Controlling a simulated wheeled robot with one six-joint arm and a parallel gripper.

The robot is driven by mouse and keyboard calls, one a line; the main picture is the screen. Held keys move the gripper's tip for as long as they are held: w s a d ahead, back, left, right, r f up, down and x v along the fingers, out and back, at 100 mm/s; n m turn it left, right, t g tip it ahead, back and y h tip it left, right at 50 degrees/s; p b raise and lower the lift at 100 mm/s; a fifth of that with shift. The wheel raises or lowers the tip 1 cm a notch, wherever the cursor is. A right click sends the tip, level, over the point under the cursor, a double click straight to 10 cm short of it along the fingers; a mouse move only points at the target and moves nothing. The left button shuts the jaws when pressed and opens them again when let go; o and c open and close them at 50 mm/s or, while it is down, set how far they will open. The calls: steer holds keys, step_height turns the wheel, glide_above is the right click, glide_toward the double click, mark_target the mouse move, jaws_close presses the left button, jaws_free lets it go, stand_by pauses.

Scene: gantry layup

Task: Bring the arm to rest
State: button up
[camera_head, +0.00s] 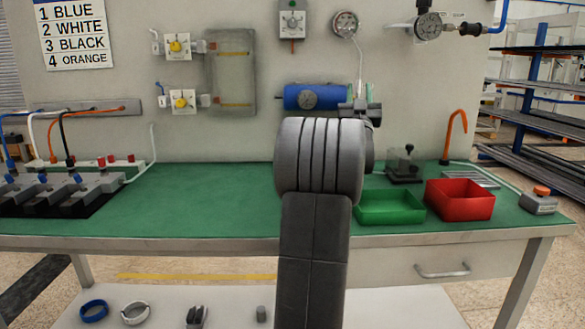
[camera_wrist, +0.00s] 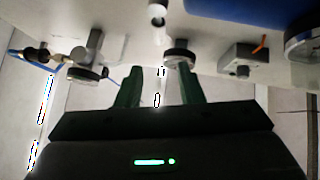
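My gripper (camera_wrist: 159,72) shows in the wrist view as two dark fingers standing apart with a clear gap between them. Nothing is held in the gap. The fingers point at the wall and its fittings. In the head view my arm rises through the middle of the picture, in front of the green-topped bench (camera_head: 215,190). The arm's thick grey joint hides most of what lies behind it, and the fingers cannot be made out there.
A green tray (camera_head: 390,219), a red bin (camera_head: 460,212) and a small black device (camera_head: 404,165) stand right of my arm. A blue cylinder (camera_head: 308,96) and a gauge (camera_head: 345,24) are on the wall. Cable fixtures (camera_head: 60,190) stand left. The bench's left-middle is clear.

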mark_target(359, 88)
steer(key=s+a, duration=0.1)
steer(key=s, duration=0.6)
steer(key=w, duration=0.4)
steer(key=w+d, duration=0.1)
steer(key=w, duration=0.4)
steer(key=w+d, duration=0.1)
steer(key=w, duration=0.3)
steer(key=shift+w+r, duration=0.2)
steer(key=shift+r, duration=0.2)
steer(key=shift+r+m+h+p, duration=0.4)
steer(key=shift+m+p, duration=0.1)
steer(key=shift+m, duration=0.1)
steer(key=shift+d+m+g+h+p, duration=0.1)
steer(key=shift+m+g+h+p, duration=0.3)
steer(key=shift+m+h, duration=0.3)
steer(key=m+h+p, duration=0.1)
steer(key=m+g+h+p, duration=0.1)
steer(key=m+p, duration=0.1)
steer(key=shift+d+f+m+h, duration=0.2)
steer(key=shift+d+m+h, duration=0.1)
steer(key=shift+m+h, duration=0.1)
steer(key=shift+d+f+m+g+h+p, duration=0.15)
steer(key=shift+m+g+h+p, duration=0.15)
steer(key=shift+m+g+h, duration=0.15)
steer(key=shift+s+f, duration=0.1)
